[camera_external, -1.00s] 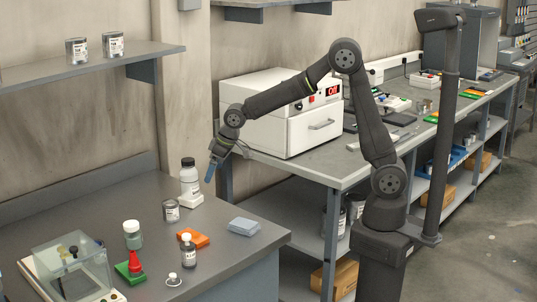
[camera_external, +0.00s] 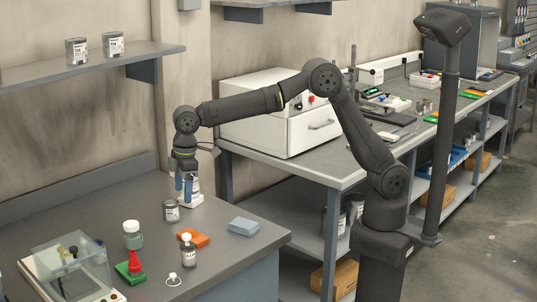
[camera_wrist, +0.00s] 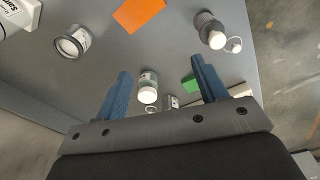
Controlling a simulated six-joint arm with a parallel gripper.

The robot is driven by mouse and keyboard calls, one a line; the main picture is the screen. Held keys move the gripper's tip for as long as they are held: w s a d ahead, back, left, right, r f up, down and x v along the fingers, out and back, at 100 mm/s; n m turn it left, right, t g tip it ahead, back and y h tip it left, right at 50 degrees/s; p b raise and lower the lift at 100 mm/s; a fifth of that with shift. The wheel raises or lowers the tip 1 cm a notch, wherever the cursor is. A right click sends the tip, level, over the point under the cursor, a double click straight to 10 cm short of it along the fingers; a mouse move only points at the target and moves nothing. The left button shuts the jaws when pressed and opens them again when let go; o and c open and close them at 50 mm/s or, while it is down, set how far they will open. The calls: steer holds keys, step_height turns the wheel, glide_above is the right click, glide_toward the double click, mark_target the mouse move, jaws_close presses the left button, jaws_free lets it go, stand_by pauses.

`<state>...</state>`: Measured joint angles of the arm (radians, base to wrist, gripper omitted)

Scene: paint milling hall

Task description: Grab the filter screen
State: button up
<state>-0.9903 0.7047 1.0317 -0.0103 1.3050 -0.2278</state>
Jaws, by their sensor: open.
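I cannot single out a filter screen with certainty. A small white ring-like piece (camera_external: 174,280) lies at the bench's front edge beside a dark white-capped bottle (camera_external: 189,252); it also shows in the wrist view (camera_wrist: 234,45), upper right. My gripper (camera_external: 183,190) points down, open and empty, its blue fingers overlapping a large white bottle in the external view. In the wrist view the fingers (camera_wrist: 160,67) are apart, with a white-capped jar (camera_wrist: 148,88) seen between them, lower down on the bench.
A shelf (camera_external: 100,62) hangs above at left.

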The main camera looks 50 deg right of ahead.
mark_target(187, 249)
steer(key=s+a+r+n+h, duration=0.1)
steer(key=s+a+r+n, duration=0.15)
steer(key=s+a, duration=0.45)
steer(key=shift+g, duration=0.4)
steer(key=f, duration=1.2)
steer(key=d+f, duration=0.1)
steer(key=f, duration=0.5)
steer(key=shift+s, duration=0.15)
steer(key=shift+r, duration=0.1)
steer(key=c, duration=1.2)
